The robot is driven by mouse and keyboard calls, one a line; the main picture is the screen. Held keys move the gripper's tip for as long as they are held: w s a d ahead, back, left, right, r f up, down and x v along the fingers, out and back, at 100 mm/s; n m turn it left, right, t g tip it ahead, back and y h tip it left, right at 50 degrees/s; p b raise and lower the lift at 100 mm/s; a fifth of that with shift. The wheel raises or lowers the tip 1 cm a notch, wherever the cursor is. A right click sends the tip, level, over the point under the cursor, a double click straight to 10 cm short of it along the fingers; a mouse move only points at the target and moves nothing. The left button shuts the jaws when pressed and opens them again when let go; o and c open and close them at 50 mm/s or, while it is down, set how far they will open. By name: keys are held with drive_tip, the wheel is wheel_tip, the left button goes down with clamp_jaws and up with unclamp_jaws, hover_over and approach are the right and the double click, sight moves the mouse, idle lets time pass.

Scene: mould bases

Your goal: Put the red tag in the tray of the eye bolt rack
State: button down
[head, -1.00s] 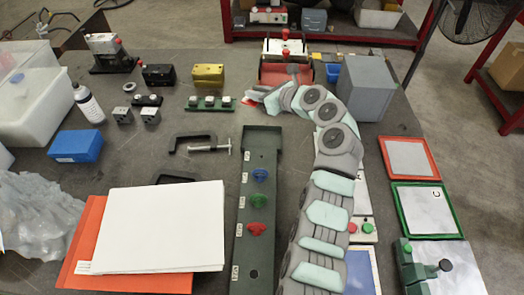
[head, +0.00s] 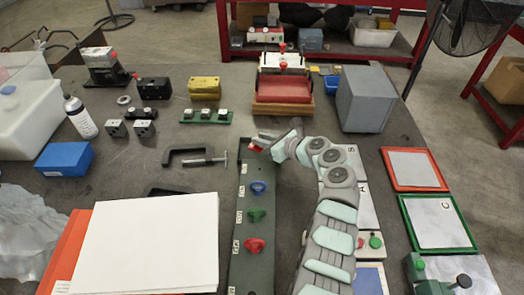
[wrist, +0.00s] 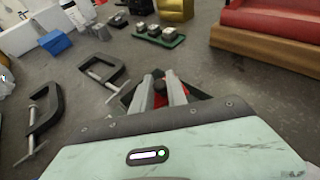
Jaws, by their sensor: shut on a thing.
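The eye bolt rack (head: 236,272) is a long dark green channel in the middle of the table, with blue (head: 258,187), green (head: 256,215) and red (head: 254,246) eye bolts along it. My gripper (head: 258,144) is at the rack's far end, over its tray-like recess. It is shut on the red tag (head: 253,147), of which only a small part shows in the head view. In the wrist view, the red tag (wrist: 198,94) shows beside the fingers, with the dark rack walls around. I cannot tell whether the tag touches the tray floor.
A black clamp (head: 192,158) lies left of the rack's far end. A red-topped fixture on a wooden base (head: 282,108) and a grey block (head: 364,98) stand behind. A white sheet (head: 150,245) lies left of the rack. A green part with several posts (head: 206,117) sits further back.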

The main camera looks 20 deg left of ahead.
sight(262, 154)
wheel_tip(262, 154, down, 4)
drive_tip(key=shift+f+b, duration=0.15)
drive_tip(key=shift+b, duration=0.65)
drive_tip(key=c, duration=1.6)
unclamp_jaws()
drive_tip(key=shift+d+r, duration=0.2)
drive_tip(key=shift+r, duration=0.1)
drive_tip(key=p+v, duration=0.3)
drive_tip(key=v, duration=0.8)
drive_tip(key=shift+s+d+r+p, duration=0.1)
drive_tip(key=shift+s+d+p, duration=0.05)
drive_tip(key=shift+d+p, duration=0.15)
drive_tip(key=shift+a, duration=0.1)
